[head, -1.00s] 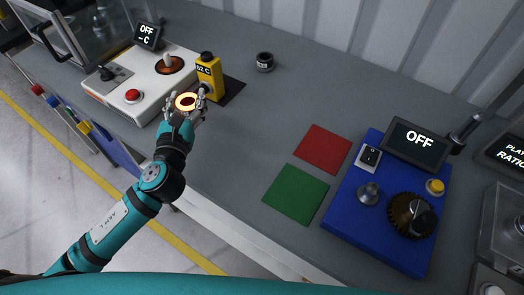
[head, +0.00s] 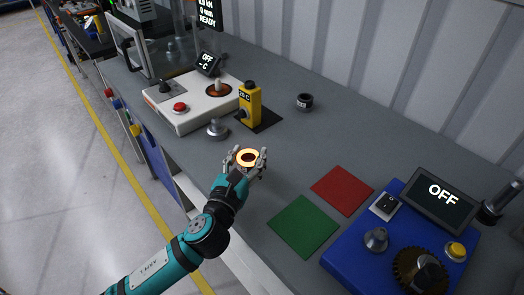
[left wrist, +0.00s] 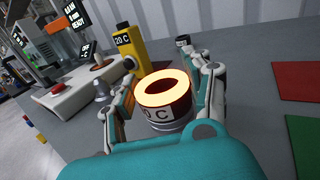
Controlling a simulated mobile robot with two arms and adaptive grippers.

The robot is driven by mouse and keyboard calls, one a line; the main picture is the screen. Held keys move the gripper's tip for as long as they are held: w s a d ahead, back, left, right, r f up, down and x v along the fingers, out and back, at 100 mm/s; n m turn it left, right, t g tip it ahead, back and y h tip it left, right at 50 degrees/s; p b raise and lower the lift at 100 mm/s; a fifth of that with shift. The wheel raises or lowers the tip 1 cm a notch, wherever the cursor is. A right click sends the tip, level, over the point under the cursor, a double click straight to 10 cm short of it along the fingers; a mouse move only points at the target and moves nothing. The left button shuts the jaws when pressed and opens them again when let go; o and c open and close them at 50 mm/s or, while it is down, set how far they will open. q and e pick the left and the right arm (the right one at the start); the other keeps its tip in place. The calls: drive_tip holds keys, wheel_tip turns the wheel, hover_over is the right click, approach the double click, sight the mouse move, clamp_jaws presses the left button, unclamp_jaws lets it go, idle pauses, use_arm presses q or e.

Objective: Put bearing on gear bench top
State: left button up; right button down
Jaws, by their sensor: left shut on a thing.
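My left gripper (head: 250,163) is shut on the bearing (head: 247,158), a ring with a glowing orange-yellow top. In the left wrist view the bearing (left wrist: 164,90) sits between both fingers, with a dark red side and a partly hidden label ending in "0 C". In the head view it is over the grey bench top (head: 290,140), between the yellow meter and the green square. I cannot tell its height above the bench. My right gripper is out of view.
The white heater unit (head: 190,108), yellow meter (head: 250,104) and a metal knob-like piece (head: 217,129) stand left. A small dark cylinder (head: 304,102) stands behind. Red (head: 343,190) and green (head: 304,225) squares and the blue unit (head: 350,255) are right.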

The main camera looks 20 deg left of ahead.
use_arm(q)
drive_tip(key=w, duration=0.4)
drive_tip(key=w+d, duration=0.1)
drive_tip(key=shift+w+f, duration=0.2)
drive_tip(key=shift+w, duration=0.2)
drive_tip(key=shift+w+d+f, duration=0.1)
drive_tip(key=shift+w+f, duration=0.05)
drive_tip(key=shift+w, duration=0.4)
drive_tip(key=shift+f+b, duration=0.35)
drive_tip(key=shift+f, duration=1.35)
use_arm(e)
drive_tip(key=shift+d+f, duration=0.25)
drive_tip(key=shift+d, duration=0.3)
use_arm(q)
drive_tip(key=shift+f, duration=0.2)
drive_tip(key=o, duration=1.4)
drive_tip(key=shift+s, duration=0.1)
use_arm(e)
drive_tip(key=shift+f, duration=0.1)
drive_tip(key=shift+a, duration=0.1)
